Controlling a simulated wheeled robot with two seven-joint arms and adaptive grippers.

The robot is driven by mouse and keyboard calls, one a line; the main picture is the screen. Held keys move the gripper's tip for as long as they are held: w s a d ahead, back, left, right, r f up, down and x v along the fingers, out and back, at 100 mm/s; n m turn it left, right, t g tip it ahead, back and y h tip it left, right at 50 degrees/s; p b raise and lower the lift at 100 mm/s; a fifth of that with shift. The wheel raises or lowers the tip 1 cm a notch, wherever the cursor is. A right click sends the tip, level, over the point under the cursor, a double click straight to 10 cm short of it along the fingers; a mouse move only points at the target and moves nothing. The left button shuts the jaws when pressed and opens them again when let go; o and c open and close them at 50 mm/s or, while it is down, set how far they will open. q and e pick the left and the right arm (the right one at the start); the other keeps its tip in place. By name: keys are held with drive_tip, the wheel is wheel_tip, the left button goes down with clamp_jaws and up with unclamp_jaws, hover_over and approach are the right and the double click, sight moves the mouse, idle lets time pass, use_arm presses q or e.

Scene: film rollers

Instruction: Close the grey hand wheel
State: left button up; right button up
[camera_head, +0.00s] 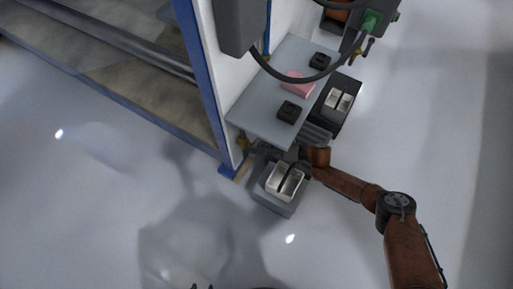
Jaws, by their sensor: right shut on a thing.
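My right gripper (283,154) is at the lower edge of the grey shelf plate, at the end of my brown arm from the lower right. It is shut at a dark grey part beside a brass valve fitting (243,141), where the grey hand wheel sits. The wheel is mostly hidden by the gripper and the plate, so its turn position cannot be told. Two small dark tips of my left gripper (202,286) just show at the bottom edge. Whether it is open cannot be told.
The grey plate (262,123) carries black blocks (289,112) and a pink block (298,86). Grey boxes with white inserts stand below (268,201) and right (349,96) of it. A black cable and green fitting (370,22) are above. The pale floor is clear at lower left.

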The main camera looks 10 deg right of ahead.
drive_tip(key=shift+w+d, duration=0.1)
drive_tip(key=shift+w, duration=0.05)
drive_tip(key=o, duration=1.2)
drive_tip(key=shift+c, duration=0.2)
drive_tip(key=v, duration=1.2)
